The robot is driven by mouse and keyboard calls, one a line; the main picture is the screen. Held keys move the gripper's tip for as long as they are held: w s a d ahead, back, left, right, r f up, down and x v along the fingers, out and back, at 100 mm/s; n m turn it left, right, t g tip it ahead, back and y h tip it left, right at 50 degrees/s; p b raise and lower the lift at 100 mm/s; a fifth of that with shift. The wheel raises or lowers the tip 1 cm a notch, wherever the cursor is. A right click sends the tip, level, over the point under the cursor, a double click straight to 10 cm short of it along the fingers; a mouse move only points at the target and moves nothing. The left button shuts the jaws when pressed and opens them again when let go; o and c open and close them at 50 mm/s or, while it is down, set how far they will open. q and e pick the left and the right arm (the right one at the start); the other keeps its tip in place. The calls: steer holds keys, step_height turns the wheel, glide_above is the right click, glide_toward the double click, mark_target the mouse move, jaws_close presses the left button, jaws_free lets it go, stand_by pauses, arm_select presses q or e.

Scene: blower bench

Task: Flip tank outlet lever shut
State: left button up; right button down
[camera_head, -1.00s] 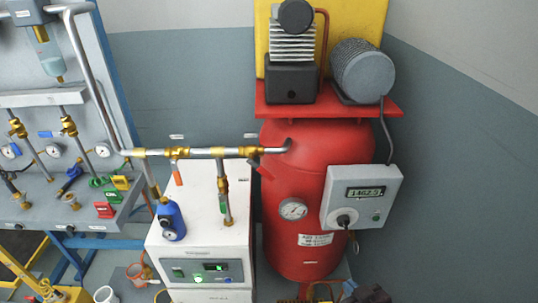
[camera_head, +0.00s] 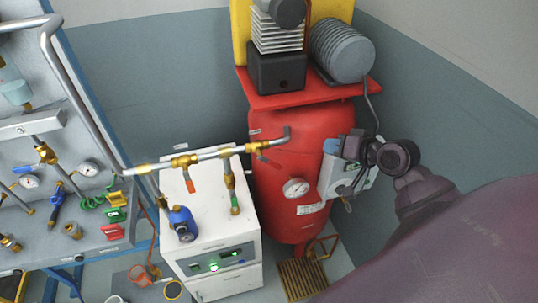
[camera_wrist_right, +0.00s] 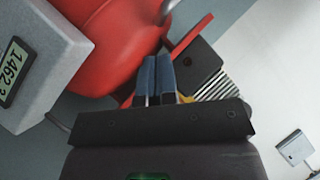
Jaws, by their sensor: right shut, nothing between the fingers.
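The red tank (camera_head: 285,135) stands behind the white dryer box, and it also shows in the right wrist view (camera_wrist_right: 112,28). A metal outlet pipe runs left from its upper part. The brass outlet valve (camera_head: 255,147) sits on this pipe near the tank, with a small red lever (camera_head: 268,159) slanting down and right; it blends with the tank behind. My right gripper (camera_head: 330,146) is in front of the tank's right side, apart from the lever. Its blue fingers (camera_wrist_right: 159,78) are shut and empty in the wrist view. My left gripper is not in view.
A grey control box (camera_head: 345,178) with a display (camera_wrist_right: 12,72) is partly hidden behind my right gripper. The white dryer (camera_head: 205,235) stands front left of the tank, with an orange-handled valve (camera_head: 189,182) above it. The compressor (camera_head: 277,70) sits on top.

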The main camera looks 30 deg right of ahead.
mark_target(275, 165)
arm_select(q)
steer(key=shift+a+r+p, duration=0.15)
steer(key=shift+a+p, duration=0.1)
steer(key=shift+p, duration=0.4)
arm_select(e)
steer(key=w+a+f+m+g+y, duration=0.1)
steer(key=w+a+f, duration=0.7)
steer(key=shift+a, duration=0.15)
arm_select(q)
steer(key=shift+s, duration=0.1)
arm_select(e)
steer(key=shift+w+f, duration=0.1)
steer(key=shift+f, duration=0.05)
